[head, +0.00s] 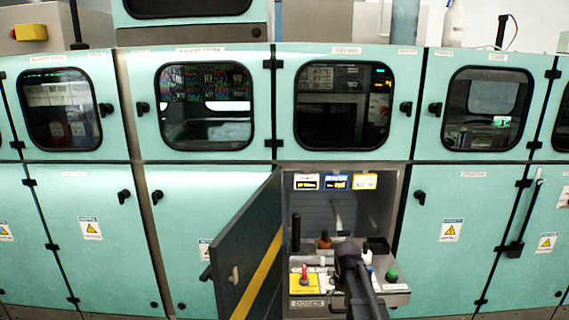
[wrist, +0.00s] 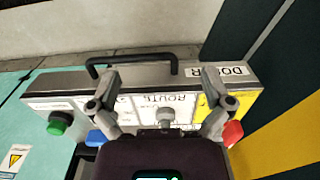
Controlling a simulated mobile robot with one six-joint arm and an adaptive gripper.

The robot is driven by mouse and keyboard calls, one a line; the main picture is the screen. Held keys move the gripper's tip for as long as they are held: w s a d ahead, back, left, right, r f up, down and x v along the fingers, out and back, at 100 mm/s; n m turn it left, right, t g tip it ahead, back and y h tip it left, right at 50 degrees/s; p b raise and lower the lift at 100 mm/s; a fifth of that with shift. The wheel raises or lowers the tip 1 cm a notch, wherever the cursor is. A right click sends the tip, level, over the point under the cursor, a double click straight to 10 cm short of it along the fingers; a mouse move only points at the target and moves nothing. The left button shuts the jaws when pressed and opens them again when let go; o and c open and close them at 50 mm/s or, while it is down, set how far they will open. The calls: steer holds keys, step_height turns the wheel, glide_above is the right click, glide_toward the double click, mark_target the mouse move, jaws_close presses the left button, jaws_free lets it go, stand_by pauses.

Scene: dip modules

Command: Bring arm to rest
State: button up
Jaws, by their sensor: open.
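My gripper (wrist: 160,88) is open in the wrist view, its two fingers spread wide with nothing held. It hangs over the labelled top of the doser unit (wrist: 75,85). A grey knob (wrist: 166,117) shows between and below the fingers; I cannot tell the gap to it. In the head view my dark arm (head: 356,275) reaches into the open bay and covers part of the doser (head: 308,304). The fingers are hard to make out there.
The dark open door (head: 243,255) with a yellow stripe stands left of the bay. A red switch (head: 304,272), a green button (head: 392,275) and small bottles (head: 324,240) are close to my arm. A black handle (wrist: 140,58) runs along the doser's front.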

steer(key=s, duration=1.7)
step_height(320, 180, up, 15)
steer(key=p, duration=1.5)
steer(key=shift+w+a+r, duration=0.15)
steer(key=shift+a+r, duration=0.05)
steer(key=shift+a, duration=0.2)
stand_by(0.6)
